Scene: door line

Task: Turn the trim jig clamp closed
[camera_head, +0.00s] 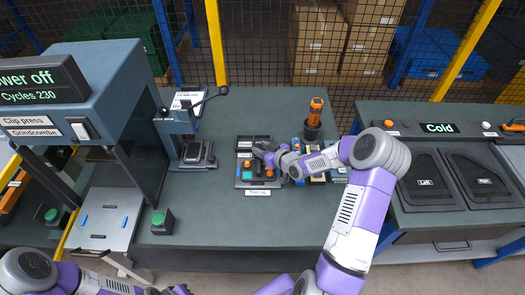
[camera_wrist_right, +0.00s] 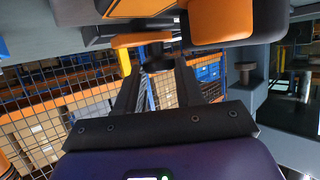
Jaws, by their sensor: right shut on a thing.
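The trim jig (camera_head: 243,180) is a dark and grey fixture with a front label, on the green bench in the head view. Orange and black parts show on it. My right gripper (camera_head: 262,152) reaches in from the right over the jig's back right side and hides part of it. In the right wrist view the right gripper (camera_wrist_right: 158,72) is shut on a dark knob (camera_wrist_right: 158,58) below a flat orange bar (camera_wrist_right: 140,40), which looks like the clamp's handle. How far the clamp is turned cannot be told. Only links of my left arm show, at the bottom left; its gripper is out of frame.
Left of the jig stands a small lever press (camera_head: 180,130), with a green button box (camera_head: 162,221) in front. An orange-and-black tool (camera_head: 314,118) stands upright behind my right arm. The clip press (camera_head: 100,90) is far left. The bench front is clear.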

